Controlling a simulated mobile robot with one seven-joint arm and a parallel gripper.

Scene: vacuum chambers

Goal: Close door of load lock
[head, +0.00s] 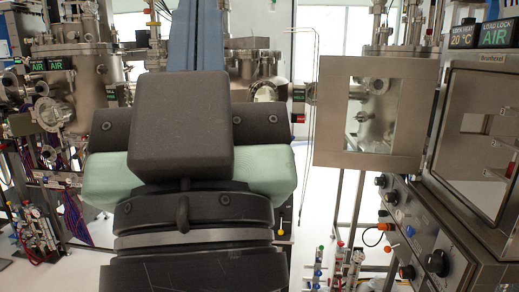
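The load lock (484,68) is a metal box at the right edge of the head view, and its front opening faces left toward me. Its door (421,112) is a square metal frame with a glass window. The door stands open, swung out to the left of the box, with its right edge beside the box's left edge. Bare inner walls and a shelf-like part show inside the box.
A control panel with black knobs (437,262) lies below the load lock. Displays (495,34) above it read "LOAD LOCK AIR" and 20 °C. Steel vacuum chambers (92,85) with pipes stand at the left and back. Pale floor shows between the stands.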

